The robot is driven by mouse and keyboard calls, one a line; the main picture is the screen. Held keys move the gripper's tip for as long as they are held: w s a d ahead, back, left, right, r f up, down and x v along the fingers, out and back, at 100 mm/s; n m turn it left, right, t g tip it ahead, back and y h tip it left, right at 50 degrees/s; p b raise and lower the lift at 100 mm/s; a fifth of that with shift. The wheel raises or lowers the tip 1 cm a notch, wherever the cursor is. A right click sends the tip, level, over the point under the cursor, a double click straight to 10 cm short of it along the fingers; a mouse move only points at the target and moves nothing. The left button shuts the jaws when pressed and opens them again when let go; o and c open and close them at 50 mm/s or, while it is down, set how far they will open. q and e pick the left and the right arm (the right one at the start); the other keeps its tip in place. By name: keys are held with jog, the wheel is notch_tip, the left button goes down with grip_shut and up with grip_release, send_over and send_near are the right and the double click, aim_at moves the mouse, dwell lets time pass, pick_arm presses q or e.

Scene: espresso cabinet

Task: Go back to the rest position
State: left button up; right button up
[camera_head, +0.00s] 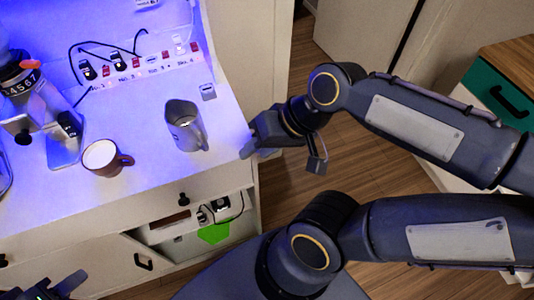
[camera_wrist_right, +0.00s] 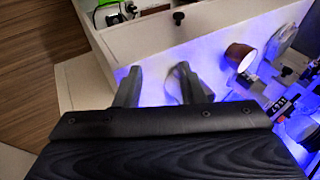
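My right gripper (camera_head: 250,150) is at the right edge of the white counter in the head view, its fingers pointing left. In the right wrist view its two fingers (camera_wrist_right: 160,88) stand apart with nothing held between them. A metal pitcher (camera_head: 184,124) stands upright on the counter, a little beyond these fingertips and apart from them. It also shows behind the fingers in the right wrist view (camera_wrist_right: 175,84). My left gripper (camera_head: 58,286) is partly in view at the bottom left, in front of the cabinet; its finger opening is not clear.
A brown mug (camera_head: 121,161) with white contents stands left of the pitcher. A coffee machine or grinder (camera_head: 62,145) is at the far left. A power strip (camera_head: 150,65) with cables lies along the back. An open cabinet compartment (camera_head: 180,240) is below the counter. Wooden floor lies right.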

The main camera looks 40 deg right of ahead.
jog(key=shift+s+d+f+n+t+h, duration=0.2)
jog(key=shift+s+f+n+t+h, duration=0.5)
jog(key=shift+s+n, duration=0.2)
dwell(0.8)
